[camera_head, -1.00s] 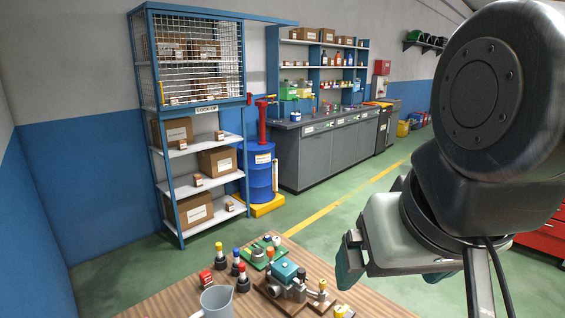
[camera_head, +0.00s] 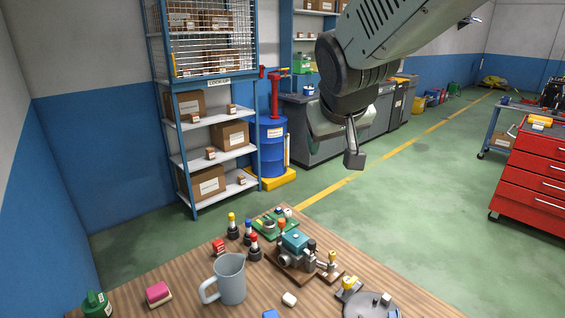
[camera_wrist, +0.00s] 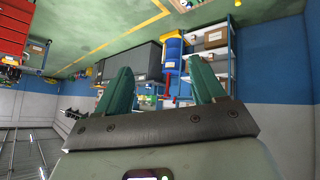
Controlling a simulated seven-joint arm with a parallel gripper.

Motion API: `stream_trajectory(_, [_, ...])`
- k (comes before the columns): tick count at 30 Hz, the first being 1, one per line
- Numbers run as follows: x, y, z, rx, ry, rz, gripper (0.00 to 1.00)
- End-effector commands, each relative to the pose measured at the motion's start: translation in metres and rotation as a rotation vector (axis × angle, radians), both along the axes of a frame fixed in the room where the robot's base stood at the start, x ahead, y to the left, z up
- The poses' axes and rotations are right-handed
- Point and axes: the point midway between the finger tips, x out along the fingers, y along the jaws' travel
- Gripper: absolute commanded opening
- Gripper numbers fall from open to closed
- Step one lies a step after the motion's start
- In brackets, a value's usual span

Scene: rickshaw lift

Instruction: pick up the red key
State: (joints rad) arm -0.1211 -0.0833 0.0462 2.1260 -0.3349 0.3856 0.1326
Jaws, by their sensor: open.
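Small dark-based pieces with coloured tops stand on the wooden table in the head view. One has a red top (camera_head: 254,241), and a small red block (camera_head: 218,246) lies to its left. I cannot tell for certain which of these is the red key. My gripper (camera_head: 318,128) is in the air above and beyond the table, well apart from them. In the wrist view, its two green fingers (camera_wrist: 158,75) are spread with nothing between them. No table piece shows in the wrist view.
A grey mug (camera_head: 231,280) stands in front of the coloured pieces. A blue-green valve assembly (camera_head: 296,246) sits to their right and a green board (camera_head: 271,222) behind. A pink-topped block (camera_head: 158,293) is at left, a round grey fixture (camera_head: 371,306) at front right.

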Motion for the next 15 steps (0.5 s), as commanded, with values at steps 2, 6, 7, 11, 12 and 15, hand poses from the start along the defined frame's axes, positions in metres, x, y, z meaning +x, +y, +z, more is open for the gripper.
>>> stream_trajectory(2, [0.042, 0.023, -0.019, -0.008, -0.026, 0.066, 0.69])
stream_trajectory(6, [0.106, 0.068, -0.058, 0.005, -0.084, 0.19, 0.69])
stream_trajectory(7, [0.117, 0.079, -0.068, 0.01, -0.095, 0.219, 0.69])
stream_trajectory(11, [0.159, 0.129, -0.119, 0.052, -0.136, 0.346, 0.69])
stream_trajectory(12, [0.169, 0.145, -0.137, 0.071, -0.145, 0.385, 0.69])
stream_trajectory(15, [0.186, 0.185, -0.185, 0.125, -0.165, 0.484, 0.69])
